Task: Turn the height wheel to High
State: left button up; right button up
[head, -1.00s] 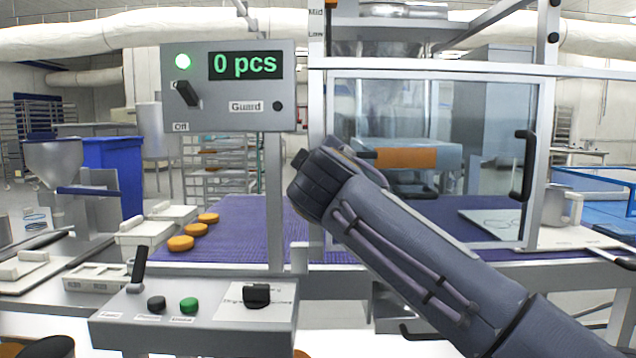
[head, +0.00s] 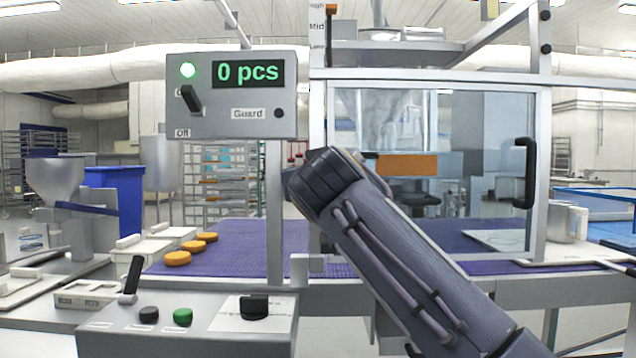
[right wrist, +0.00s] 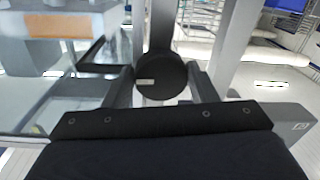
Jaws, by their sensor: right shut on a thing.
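The height wheel (right wrist: 160,66) is a dark round knob with a small pale mark on its face, in the middle of the right wrist view. My right gripper (right wrist: 160,84) is shut on it, one finger on each side. In the head view my right wrist and forearm hide the wheel and the fingers. The height scale (head: 317,27) at the top of the frame post carries the labels High, Mid and Low. A small orange marker (head: 331,8) shows beside the High label, close to the picture's upper edge. My left gripper is out of view.
A control box (head: 235,95) with a green lamp and "0 pcs" display stands left of the post. The glass guard door (head: 430,160) is behind my right arm. Orange rounds (head: 194,246) lie on the purple belt (head: 240,240). A button panel (head: 190,325) is in front.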

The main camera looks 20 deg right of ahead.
jog(key=shift+f, duration=0.1)
dwell(0.3)
jog(key=o, duration=1)
jog(key=shift+c, duration=0.2)
jog(key=shift+s, duration=0.1)
jog(key=b+v, duration=0.1)
jog(key=v, duration=0.6)
jog(key=shift+s, duration=0.3)
jog(key=shift+a, duration=0.1)
